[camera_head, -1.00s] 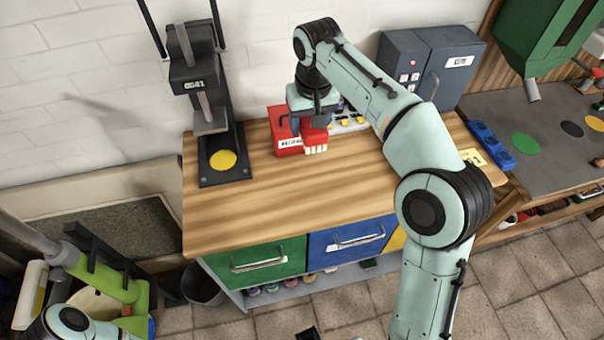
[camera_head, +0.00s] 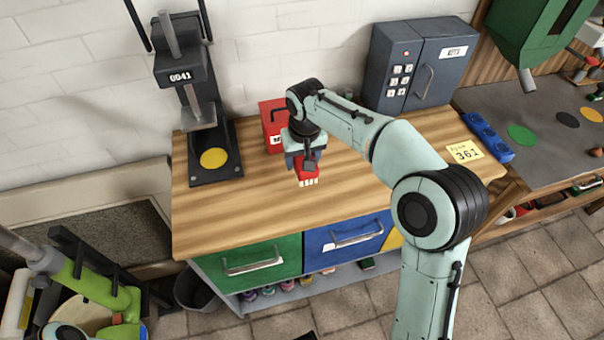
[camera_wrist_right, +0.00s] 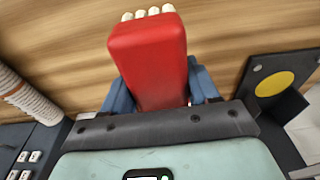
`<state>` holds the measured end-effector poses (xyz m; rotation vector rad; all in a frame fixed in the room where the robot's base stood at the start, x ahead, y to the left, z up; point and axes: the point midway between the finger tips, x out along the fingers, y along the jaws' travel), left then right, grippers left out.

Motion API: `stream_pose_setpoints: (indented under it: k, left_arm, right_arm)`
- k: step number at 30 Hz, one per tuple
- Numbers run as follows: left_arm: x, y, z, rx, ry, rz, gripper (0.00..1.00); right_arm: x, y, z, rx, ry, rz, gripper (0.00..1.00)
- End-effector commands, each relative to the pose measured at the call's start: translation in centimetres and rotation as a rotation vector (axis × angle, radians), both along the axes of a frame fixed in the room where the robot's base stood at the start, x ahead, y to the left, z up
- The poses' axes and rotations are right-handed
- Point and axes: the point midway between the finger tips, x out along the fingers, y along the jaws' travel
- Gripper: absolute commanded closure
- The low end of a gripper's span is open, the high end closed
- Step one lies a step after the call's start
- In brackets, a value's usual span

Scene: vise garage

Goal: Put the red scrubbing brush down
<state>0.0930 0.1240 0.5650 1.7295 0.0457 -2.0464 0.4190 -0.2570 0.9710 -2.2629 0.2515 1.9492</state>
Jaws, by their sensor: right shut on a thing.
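The red scrubbing brush (camera_head: 307,173) has a red block body and pale bristle tufts. My right gripper (camera_head: 304,164) is shut on it, above the front middle of the wooden workbench top (camera_head: 240,212). In the right wrist view the brush (camera_wrist_right: 150,60) sits between the blue fingers of the gripper (camera_wrist_right: 155,92), bristles pointing away from the palm. I cannot tell whether the bristles touch the wood. My left gripper is not in view; only part of my left arm shows at the lower left.
A red box (camera_head: 271,124) stands behind the brush. A press (camera_head: 212,170) with a yellow disc is at the left, a grey keypad cabinet (camera_head: 405,70) at the back right. The bench front is clear.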

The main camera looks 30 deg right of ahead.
Motion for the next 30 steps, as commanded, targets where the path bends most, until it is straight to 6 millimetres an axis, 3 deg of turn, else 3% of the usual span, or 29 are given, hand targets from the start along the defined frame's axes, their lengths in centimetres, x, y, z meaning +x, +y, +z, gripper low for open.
stream_pose_setpoints:
  k: [13,26,27,29,30]
  left_arm:
    - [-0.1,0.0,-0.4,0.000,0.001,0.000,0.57]
    - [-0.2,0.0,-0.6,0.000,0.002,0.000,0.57]
    - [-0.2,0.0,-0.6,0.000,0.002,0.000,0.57]
    - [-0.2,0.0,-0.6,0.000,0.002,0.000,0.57]
    - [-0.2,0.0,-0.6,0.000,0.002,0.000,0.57]
  right_arm:
    - [0.0,0.0,-5.0,0.000,-0.001,0.001,0.79]
    - [0.0,0.0,-5.8,0.000,-0.001,0.001,0.79]
    - [0.0,0.0,-5.8,0.000,-0.001,0.001,0.34]
    - [0.0,0.0,-5.7,0.000,-0.001,0.001,0.15]
    - [0.0,0.0,-5.7,0.000,-0.001,0.001,0.15]
